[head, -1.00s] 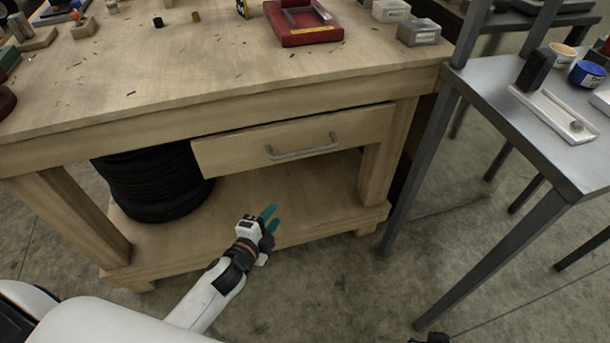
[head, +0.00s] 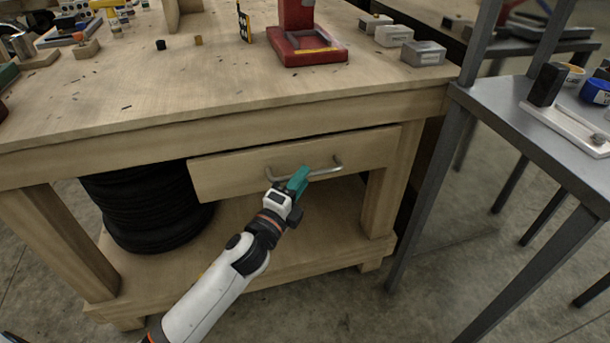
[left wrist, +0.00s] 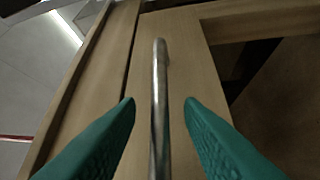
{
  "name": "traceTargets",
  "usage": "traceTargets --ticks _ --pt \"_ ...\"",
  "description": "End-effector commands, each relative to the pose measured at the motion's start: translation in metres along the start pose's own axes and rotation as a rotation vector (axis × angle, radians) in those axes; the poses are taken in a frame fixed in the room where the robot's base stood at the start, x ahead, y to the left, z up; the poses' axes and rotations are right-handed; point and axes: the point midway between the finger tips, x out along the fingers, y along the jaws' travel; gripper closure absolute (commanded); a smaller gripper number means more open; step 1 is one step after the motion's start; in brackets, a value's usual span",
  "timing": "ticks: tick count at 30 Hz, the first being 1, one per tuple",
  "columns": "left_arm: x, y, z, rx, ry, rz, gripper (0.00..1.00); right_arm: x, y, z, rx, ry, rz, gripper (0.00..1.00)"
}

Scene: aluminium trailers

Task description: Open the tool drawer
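The wooden tool drawer (head: 230,177) sits under the workbench top, and a thin gap shows along its upper edge. A curved metal handle (head: 325,171) is fixed to its front. My left gripper (head: 299,181) is at the left part of the handle and hides some of it. In the left wrist view the teal fingers of the left gripper (left wrist: 160,105) are open, one on each side of the handle bar (left wrist: 159,80), with space between each finger and the bar. The drawer front (left wrist: 190,60) lies behind the bar. My right gripper is not in view.
The workbench top (head: 220,85) carries a red tool base (head: 305,55) and small grey boxes (head: 423,53). Black tires (head: 150,205) stand on the lower shelf at left. A metal table (head: 560,150) with dark legs stands close at right.

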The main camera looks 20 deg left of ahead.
Motion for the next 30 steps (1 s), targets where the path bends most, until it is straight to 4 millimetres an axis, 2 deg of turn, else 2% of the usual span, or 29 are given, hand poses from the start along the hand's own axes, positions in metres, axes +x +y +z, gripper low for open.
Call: traceTargets --ticks 3,6,16,22,30 --pt "0.015 0.0 0.0 0.0 0.0 0.002 0.66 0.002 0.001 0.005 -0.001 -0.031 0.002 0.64" --pt "0.021 0.0 0.0 0.0 -0.001 0.0 0.66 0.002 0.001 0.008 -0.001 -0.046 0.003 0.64" --pt "0.024 0.0 0.0 -0.001 0.0 -0.001 0.66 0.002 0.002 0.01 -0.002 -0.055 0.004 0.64" --pt "0.024 -0.001 0.0 -0.001 0.0 -0.001 0.98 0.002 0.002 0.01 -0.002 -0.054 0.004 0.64" --pt "0.024 -0.001 0.001 -0.001 0.0 -0.001 1.0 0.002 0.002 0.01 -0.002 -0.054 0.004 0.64"
